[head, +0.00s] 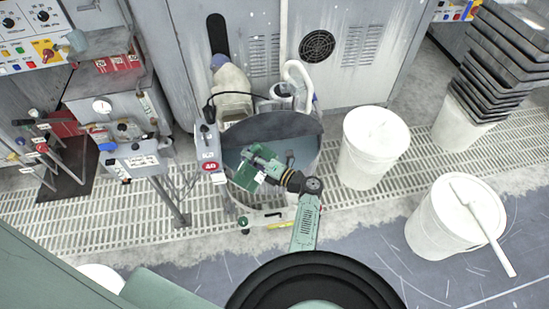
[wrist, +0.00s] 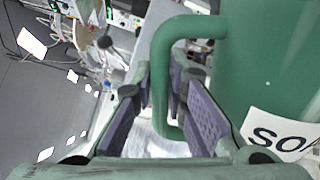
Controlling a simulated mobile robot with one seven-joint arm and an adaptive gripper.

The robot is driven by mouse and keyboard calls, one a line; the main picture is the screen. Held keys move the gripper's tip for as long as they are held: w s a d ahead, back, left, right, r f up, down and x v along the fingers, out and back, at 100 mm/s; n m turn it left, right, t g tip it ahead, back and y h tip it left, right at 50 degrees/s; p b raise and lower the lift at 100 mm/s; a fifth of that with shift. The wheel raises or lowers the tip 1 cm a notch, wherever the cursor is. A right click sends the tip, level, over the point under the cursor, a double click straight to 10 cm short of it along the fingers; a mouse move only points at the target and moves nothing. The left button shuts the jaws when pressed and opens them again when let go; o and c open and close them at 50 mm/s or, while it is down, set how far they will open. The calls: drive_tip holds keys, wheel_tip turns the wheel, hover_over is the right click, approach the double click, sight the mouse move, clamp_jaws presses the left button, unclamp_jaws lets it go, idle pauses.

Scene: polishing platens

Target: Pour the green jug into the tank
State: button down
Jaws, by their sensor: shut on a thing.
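The green jug (head: 245,177) is over the open top of the grey round tank (head: 290,126), within its rim as the head view shows it. In the wrist view the jug (wrist: 262,75) fills the right side, with a white label reading "SO" partly in view. My gripper (head: 262,162) is shut on the jug's handle; the handle (wrist: 161,85) passes between the two finger pads in the wrist view. The jug looks tilted, but its mouth and contents are hidden, and I cannot see any liquid flowing.
A control box marked 40 (head: 209,160) stands at the tank's left rim. White buckets (head: 372,150) and (head: 440,225) stand to the right, the nearer with a paddle on it. A pale container (head: 232,90) stands behind the tank. Stacked dark trays (head: 495,60) are far right.

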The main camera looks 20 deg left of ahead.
drive_tip(key=shift+w+r, duration=0.25)
drive_tip(key=shift+r, duration=0.1)
